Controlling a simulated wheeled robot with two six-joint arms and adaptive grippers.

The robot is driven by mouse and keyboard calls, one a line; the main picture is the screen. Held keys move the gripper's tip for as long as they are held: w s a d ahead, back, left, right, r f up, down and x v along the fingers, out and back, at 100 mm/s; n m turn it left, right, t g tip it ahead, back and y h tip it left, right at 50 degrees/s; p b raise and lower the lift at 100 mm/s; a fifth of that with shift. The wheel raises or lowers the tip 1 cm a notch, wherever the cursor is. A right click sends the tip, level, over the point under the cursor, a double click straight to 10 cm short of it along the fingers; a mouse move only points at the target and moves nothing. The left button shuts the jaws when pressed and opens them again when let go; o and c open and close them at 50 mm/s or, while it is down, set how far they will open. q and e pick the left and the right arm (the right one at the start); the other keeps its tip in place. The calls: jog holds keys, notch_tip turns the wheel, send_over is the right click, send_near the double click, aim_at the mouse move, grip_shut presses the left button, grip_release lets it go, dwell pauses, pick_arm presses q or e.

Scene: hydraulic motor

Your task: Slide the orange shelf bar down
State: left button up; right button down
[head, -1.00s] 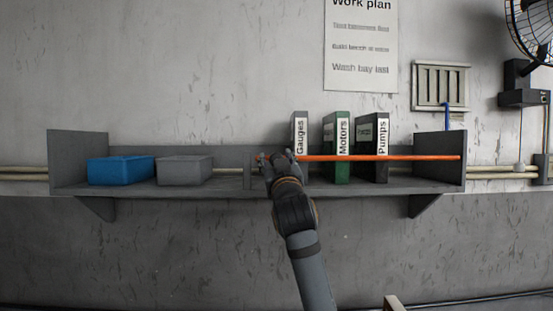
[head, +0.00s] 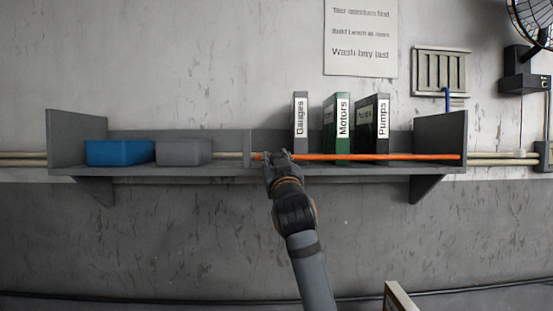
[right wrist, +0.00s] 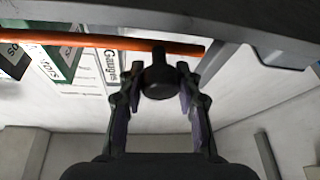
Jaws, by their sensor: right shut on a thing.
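The orange shelf bar (head: 400,156) runs level across the front of the right half of a grey wall shelf (head: 230,170), low in front of the binders. My right gripper (head: 278,157) is at its left end. In the right wrist view, the bar (right wrist: 100,41) crosses the top, with a black knob (right wrist: 158,82) hanging from it between my right gripper's fingers (right wrist: 157,75). The fingers are shut on this knob. The exact finger contact is partly hidden. My left gripper is not in view.
Gauges (head: 301,120), Motors (head: 337,120) and Pumps (head: 374,120) binders stand behind the bar. A blue box (head: 120,152) and a grey box (head: 184,152) sit on the left half. A bracket (head: 428,188) is under the right end. The wall below is mostly clear.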

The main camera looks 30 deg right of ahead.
jog(key=shift+f, duration=0.8)
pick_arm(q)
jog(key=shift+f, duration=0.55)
pick_arm(e)
jog(key=shift+r, duration=0.2)
jog(key=c, duration=0.9)
grip_release()
jog(key=v, duration=1.2)
jog(key=shift+a, duration=0.1)
